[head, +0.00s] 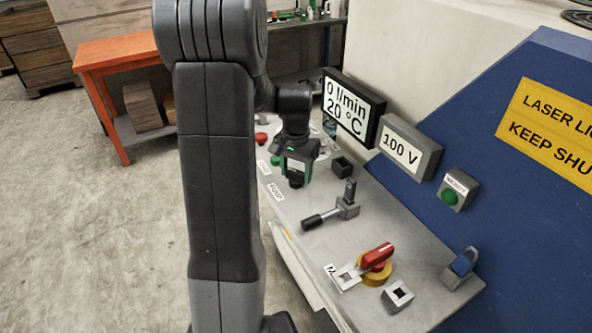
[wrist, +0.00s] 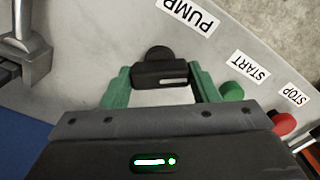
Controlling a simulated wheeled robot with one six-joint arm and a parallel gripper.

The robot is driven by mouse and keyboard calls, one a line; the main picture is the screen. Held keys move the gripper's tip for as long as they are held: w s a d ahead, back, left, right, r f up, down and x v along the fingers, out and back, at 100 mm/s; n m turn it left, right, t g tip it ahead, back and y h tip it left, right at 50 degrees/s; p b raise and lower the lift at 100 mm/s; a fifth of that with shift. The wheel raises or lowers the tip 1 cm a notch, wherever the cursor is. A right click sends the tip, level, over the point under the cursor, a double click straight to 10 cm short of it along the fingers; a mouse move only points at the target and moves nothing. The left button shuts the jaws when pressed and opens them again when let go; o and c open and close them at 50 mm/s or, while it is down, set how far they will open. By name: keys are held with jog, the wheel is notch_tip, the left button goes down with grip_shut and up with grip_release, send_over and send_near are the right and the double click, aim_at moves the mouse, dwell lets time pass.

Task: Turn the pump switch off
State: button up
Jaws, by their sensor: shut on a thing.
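The pump switch (wrist: 158,71) is a black knob with a white line on its bar, beside the PUMP label (wrist: 186,14) in the wrist view. My gripper (wrist: 160,80) has its green fingers on both ends of the bar and is shut on it. The white line lies roughly level in the wrist view, towards the right finger. In the head view my gripper (head: 297,168) is over the panel, with the dark knob (head: 296,182) just below it. A display (head: 352,107) reads 0 l/min and 20 °C.
A green START button (wrist: 232,91) and a red STOP button (wrist: 281,122) are close to the right finger. A lever (head: 332,214), a red rotary handle (head: 377,257) and a 100 V display (head: 403,147) are on or above the panel. An orange table (head: 115,50) stands behind.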

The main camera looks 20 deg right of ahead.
aim_at(296, 171)
jog(key=n, duration=0.5)
jog(key=shift+n, duration=0.3)
jog(key=n, duration=0.5)
jog(key=shift+n, duration=0.4)
jog(key=o, duration=1)
jog(key=shift+r, duration=0.1)
notch_tip(296, 171, up, 14)
jog(key=shift+f, duration=0.15)
jog(key=shift+f, duration=0.1)
notch_tip(296, 171, down, 14)
jog(key=shift+r, duration=0.15)
dwell(0.4)
